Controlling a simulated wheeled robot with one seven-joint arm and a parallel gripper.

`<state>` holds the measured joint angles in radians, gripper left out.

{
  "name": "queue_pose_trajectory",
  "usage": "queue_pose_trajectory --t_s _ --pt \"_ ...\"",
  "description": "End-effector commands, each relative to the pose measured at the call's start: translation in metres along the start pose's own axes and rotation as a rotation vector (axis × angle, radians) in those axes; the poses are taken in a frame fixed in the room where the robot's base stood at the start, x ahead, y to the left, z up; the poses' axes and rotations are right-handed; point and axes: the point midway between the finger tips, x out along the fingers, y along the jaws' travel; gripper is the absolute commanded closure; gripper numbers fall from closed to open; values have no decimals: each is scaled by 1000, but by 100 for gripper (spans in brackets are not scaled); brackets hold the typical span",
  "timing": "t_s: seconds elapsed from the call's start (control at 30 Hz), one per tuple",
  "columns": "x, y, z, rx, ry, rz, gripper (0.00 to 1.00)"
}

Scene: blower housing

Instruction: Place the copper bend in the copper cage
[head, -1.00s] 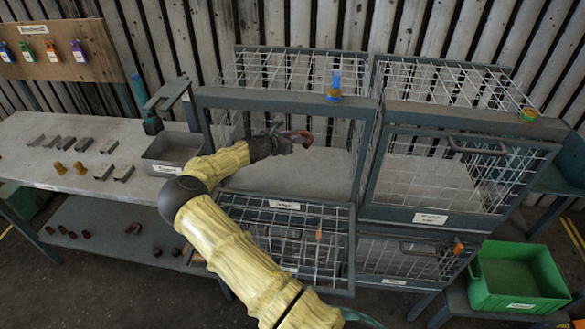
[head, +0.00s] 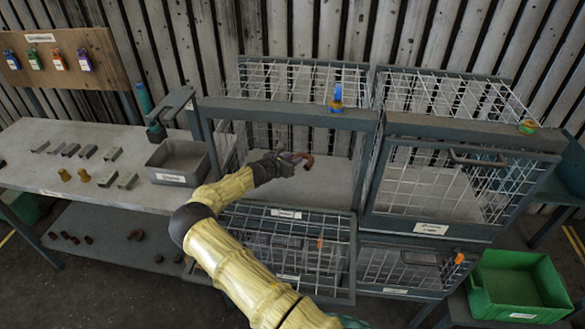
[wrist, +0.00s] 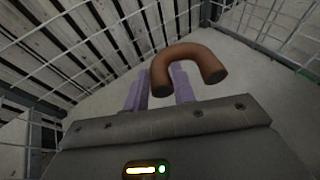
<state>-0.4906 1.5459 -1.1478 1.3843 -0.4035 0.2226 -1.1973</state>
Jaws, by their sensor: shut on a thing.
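The copper bend (head: 307,161) is a brown U-shaped pipe piece. My gripper (head: 290,157) is shut on one leg of it, and the curve sticks out past the fingertips. In the wrist view the bend (wrist: 204,58) shows with one leg between the two purple fingers (wrist: 160,88) and the other leg free at the right. My gripper reaches through the open front of the upper left wire cage (head: 290,114), above its pale floor. The bend appears clear of the floor. I cannot read the cage labels, so I cannot tell which is the copper cage.
The upper right cage (head: 440,228) has its mesh door shut. Wire mesh (head: 300,240) lies below the open front. A grey bin (head: 172,178) and several metal pieces are on the bench at left. A green crate (head: 515,310) stands at lower right.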

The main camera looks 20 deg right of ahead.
Motion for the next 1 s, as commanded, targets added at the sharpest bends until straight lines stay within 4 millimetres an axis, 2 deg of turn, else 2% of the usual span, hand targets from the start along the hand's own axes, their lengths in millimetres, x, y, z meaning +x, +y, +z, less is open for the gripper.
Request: queue_pose_trajectory --t_s 0.17,0.5,1.0 --pt "1 0 -2 -1 0 -1 100" --pt "13 0 -37 -3 0 0 100" --pt "16 0 -45 0 0 -1 100"
